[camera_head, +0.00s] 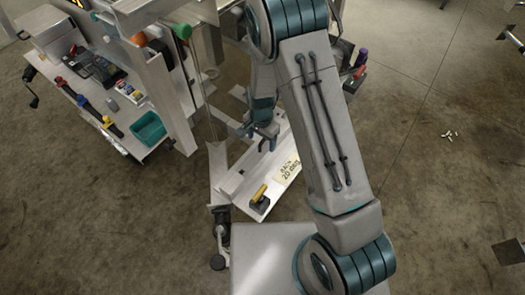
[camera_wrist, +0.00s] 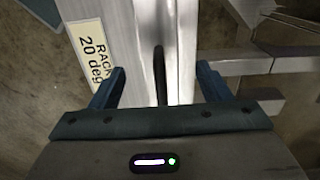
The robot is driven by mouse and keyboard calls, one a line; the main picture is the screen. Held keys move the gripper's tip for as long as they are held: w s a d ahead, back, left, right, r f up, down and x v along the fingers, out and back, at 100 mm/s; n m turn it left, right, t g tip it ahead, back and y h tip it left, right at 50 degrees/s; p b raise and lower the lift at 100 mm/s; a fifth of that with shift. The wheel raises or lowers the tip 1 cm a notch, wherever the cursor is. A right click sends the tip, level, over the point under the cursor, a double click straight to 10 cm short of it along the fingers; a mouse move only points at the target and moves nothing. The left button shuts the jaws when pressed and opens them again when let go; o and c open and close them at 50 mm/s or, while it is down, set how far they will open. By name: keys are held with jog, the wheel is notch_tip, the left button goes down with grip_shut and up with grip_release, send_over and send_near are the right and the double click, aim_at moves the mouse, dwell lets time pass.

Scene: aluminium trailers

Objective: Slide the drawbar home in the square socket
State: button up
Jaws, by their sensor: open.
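My gripper (camera_head: 264,139) is open above a pale metal rack labelled "RACK 20 deg" (camera_head: 289,171), low in the middle of the head view. In the wrist view my gripper (camera_wrist: 160,80) has its two blue fingers apart, with a bright metal bar (camera_wrist: 184,45), probably the drawbar, running lengthwise between and below them. The rack's label (camera_wrist: 90,60) shows on the left. I cannot tell whether the fingers touch the bar. I cannot make out the square socket for certain.
A bench (camera_head: 110,100) with several tools and a teal bin (camera_head: 147,129) stands at the left. A yellow-handled part (camera_head: 259,194) sits at the rack's near end. Metal beams cross the right of the wrist view. The floor at the right is mostly clear.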

aim_at(265, 146)
jog(key=shift+w+d+f+p, duration=0.1)
jog(key=shift+w+f+p, duration=0.05)
jog(key=shift+f, duration=1.2)
jog(key=shift+w+d+f+p, duration=0.1)
jog(key=shift+f+p, duration=0.05)
jog(key=shift+f, duration=1.15)
grip_shut()
